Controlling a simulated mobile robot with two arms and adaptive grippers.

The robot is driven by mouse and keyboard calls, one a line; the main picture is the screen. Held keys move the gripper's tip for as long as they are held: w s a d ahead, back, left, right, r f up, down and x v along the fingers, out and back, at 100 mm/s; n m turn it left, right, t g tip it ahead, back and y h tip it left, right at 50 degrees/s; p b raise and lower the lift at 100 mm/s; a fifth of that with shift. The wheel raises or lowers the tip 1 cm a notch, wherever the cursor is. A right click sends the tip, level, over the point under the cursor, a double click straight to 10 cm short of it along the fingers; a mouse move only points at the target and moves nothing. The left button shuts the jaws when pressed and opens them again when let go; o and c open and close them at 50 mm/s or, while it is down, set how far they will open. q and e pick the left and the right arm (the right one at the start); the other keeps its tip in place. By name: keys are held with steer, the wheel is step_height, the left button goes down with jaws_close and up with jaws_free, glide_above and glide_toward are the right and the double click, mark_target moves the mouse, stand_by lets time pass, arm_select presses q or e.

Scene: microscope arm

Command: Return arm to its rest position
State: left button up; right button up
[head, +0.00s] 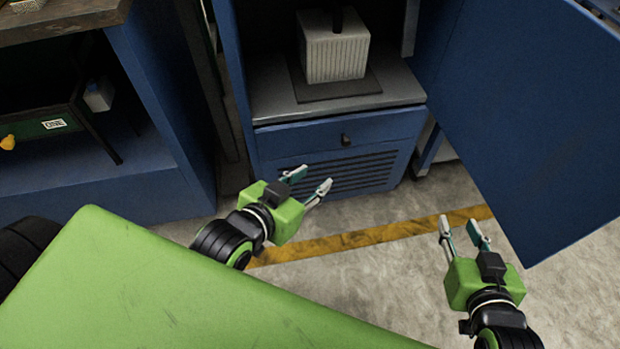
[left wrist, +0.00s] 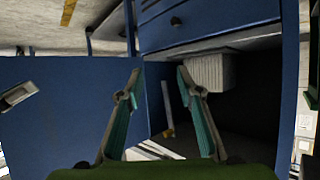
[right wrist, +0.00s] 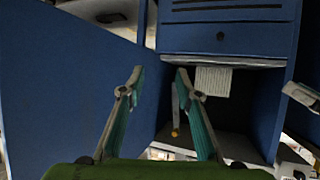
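A white ribbed block (head: 335,50) stands on a dark plate in the blue cabinet, with a black post rising from its top out of frame. It also shows in the left wrist view (left wrist: 208,72) and the right wrist view (right wrist: 212,80). A thin pale rod with a yellow end (right wrist: 175,110) shows beside it; I cannot tell whether it is the arm. My left gripper (head: 311,181) is open and empty in front of the cabinet's lower vents. My right gripper (head: 459,228) is open and empty over the floor, left of the blue door. Neither touches anything.
The blue cabinet has a drawer (head: 290,138) below its grey shelf. A large blue door panel (head: 530,120) stands at the right. A blue workbench (head: 165,120) is at the left. Concrete floor with a yellow stripe (head: 385,235) is clear.

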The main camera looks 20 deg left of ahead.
arm_select(q)
steer(key=shift+f, duration=0.1)
arm_select(e)
steer(key=shift+w+r, duration=0.1)
steer(key=shift+w, duration=0.05)
